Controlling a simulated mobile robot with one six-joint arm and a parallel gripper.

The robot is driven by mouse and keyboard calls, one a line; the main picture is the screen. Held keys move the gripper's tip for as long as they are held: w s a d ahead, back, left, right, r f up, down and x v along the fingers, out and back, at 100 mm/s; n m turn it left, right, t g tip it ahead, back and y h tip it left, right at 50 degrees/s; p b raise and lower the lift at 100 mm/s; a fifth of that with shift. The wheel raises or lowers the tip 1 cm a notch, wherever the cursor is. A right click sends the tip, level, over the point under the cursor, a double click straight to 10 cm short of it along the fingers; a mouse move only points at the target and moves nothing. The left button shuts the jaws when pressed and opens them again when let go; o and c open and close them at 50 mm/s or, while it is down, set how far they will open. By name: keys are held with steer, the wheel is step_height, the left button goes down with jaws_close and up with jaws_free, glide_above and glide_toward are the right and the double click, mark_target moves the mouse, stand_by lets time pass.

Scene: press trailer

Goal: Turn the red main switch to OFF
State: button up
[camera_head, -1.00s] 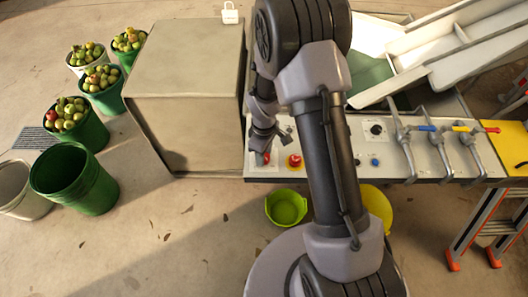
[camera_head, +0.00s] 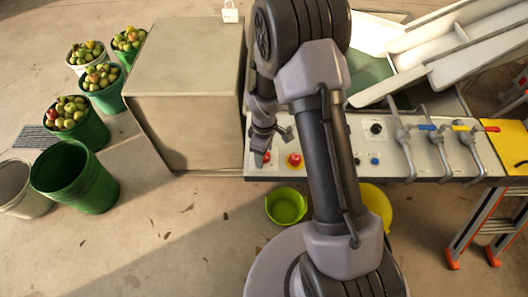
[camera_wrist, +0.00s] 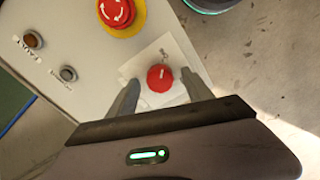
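The red main switch (camera_wrist: 160,78) is a round red knob with a white mark, on a pale square plate of the control panel. In the wrist view it lies between the two fingers of my gripper (camera_wrist: 160,92), with a gap on each side. The fingers are apart and not visibly touching it. In the head view my gripper (camera_head: 261,148) is over the left end of the panel (camera_head: 345,165), and part of the red switch (camera_head: 265,157) shows beside its fingertips. I cannot read the label by the knob.
A red emergency button on a yellow ring (camera_wrist: 117,10) sits close to the switch; it also shows in the head view (camera_head: 294,160). A large metal box (camera_head: 190,90) stands left of the panel. A green bowl (camera_head: 286,206) is on the floor below. Valve levers (camera_head: 440,140) stand to the right.

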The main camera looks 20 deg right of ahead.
step_height(320, 180, up, 17)
steer(key=p, duration=0.5)
steer(key=shift+r+p, duration=0.2)
steer(key=shift+p, duration=0.2)
